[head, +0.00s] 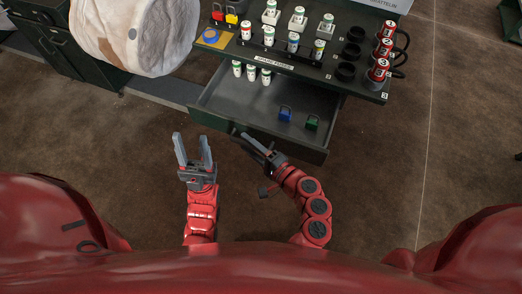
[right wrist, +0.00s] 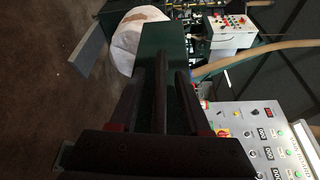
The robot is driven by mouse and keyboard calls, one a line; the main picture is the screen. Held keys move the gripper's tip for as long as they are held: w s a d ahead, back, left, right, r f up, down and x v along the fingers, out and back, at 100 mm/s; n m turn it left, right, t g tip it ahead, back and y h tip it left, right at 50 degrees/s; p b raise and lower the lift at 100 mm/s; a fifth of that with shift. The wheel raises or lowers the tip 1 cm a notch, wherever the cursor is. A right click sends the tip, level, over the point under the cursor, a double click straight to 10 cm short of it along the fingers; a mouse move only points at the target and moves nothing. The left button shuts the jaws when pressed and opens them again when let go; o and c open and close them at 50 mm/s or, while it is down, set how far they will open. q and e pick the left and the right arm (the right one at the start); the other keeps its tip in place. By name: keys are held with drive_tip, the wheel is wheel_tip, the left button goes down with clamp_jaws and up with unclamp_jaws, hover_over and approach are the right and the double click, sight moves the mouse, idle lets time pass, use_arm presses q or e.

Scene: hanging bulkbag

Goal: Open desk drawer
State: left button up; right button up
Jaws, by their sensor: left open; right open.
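The desk drawer (head: 240,108) is pulled out from under the dark desk top (head: 345,82). My right gripper (head: 243,138) is open at the outer side of the drawer front (head: 305,151). In the right wrist view a dark bar (right wrist: 160,85) shows between its fingers; I cannot tell whether they touch it. My left gripper (head: 192,150) is open and empty over the floor, left of the right gripper and in front of the drawer's left corner.
A white bulk bag (head: 135,35) hangs at the upper left, beside a dark cabinet (head: 50,45). A control panel (right wrist: 265,135) shows in the right wrist view. Brown floor (head: 400,170) is clear at right.

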drive_tip(key=b+v, duration=0.8)
drive_tip(key=v, duration=0.9)
drive_tip(key=shift+s+b, duration=0.15)
drive_tip(key=shift+b, duration=0.15)
drive_tip(key=shift+d, duration=0.1)
